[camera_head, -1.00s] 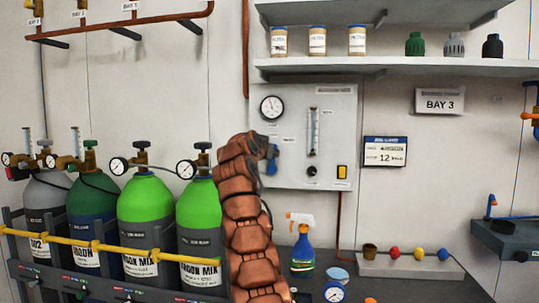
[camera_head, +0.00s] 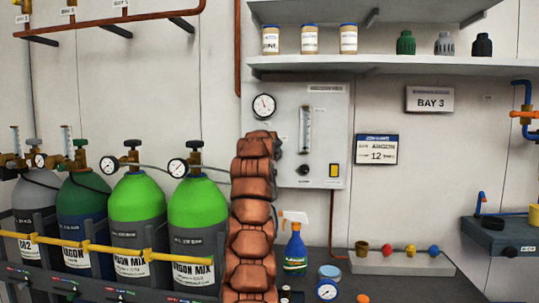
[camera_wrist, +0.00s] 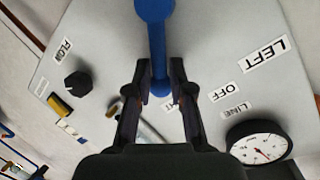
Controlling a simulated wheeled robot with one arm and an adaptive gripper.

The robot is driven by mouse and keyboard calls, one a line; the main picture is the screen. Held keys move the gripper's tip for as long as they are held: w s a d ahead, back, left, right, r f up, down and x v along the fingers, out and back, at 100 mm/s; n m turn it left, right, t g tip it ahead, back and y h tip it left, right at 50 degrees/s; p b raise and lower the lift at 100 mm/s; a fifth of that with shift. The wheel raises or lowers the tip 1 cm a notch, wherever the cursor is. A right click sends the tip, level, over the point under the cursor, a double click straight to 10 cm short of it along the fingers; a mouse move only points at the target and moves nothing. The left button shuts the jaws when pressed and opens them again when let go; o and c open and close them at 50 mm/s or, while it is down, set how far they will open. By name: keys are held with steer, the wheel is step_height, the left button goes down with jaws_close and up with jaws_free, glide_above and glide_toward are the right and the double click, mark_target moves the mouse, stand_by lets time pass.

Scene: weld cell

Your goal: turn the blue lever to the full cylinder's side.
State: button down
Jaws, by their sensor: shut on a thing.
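The blue lever (camera_wrist: 157,45) runs down from the top of the wrist view, between the two fingers of my gripper (camera_wrist: 158,68). The fingers are closed on it. In the camera_head view my arm hides the lever and the gripper. The grey panel (camera_head: 315,120) carries the lever; a LEFT label (camera_wrist: 265,54) and an OFF label (camera_wrist: 222,92) show on it. Two bright green argon mix cylinders (camera_head: 136,198) (camera_head: 198,205) stand left of the arm. Their gauges (camera_head: 109,165) (camera_head: 177,167) are too small to read surely.
A dark green cylinder (camera_head: 83,205) and a grey one (camera_head: 35,195) stand further left behind a yellow rail (camera_head: 100,250). The panel has a round gauge (camera_head: 264,106), a black knob (camera_wrist: 77,83) and a yellow switch (camera_head: 334,170). A spray bottle (camera_head: 295,252) stands right of my arm.

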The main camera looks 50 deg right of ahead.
steer(key=shift+s+d+m, duration=0.4)
steer(key=shift+s+m, duration=0.2)
steer(key=shift+f, duration=0.1)
steer(key=c, duration=1.1)
jaws_free()
steer(key=shift+s, duration=0.15)
steer(key=shift+c, duration=0.2)
steer(key=shift+w+a+f, duration=0.1)
steer(key=shift+w, duration=0.15)
steer(key=v, duration=1.2)
steer(key=shift+s, duration=0.2)
